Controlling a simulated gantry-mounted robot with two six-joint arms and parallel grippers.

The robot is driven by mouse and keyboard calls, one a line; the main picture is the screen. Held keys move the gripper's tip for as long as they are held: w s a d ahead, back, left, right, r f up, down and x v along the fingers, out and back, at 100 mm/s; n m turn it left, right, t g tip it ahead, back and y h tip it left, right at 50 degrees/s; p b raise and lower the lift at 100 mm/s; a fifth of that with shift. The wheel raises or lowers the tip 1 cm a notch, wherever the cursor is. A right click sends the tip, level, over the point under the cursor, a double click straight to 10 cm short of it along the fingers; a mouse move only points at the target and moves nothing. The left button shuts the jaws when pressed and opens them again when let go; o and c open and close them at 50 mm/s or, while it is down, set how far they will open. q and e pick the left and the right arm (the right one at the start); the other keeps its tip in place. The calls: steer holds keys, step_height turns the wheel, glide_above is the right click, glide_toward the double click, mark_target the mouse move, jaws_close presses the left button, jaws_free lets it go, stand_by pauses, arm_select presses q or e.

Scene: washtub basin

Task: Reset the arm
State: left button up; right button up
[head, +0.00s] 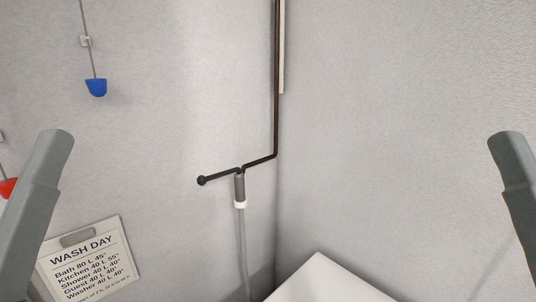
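Grey links of my two arms stand at the left and right edges of the head view. Neither gripper shows, so I cannot see whether they are open or shut or what they hold.
A dark pipe (277,80) runs down the wall corner and bends to a round-ended lever (220,177). A grey hose end (240,189) hangs below. A WASH DAY sign (92,262), blue pull (96,88) and red pull (8,187) are at left. A white edge (325,284) is at bottom.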

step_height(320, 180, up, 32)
steer(key=p, duration=2.9)
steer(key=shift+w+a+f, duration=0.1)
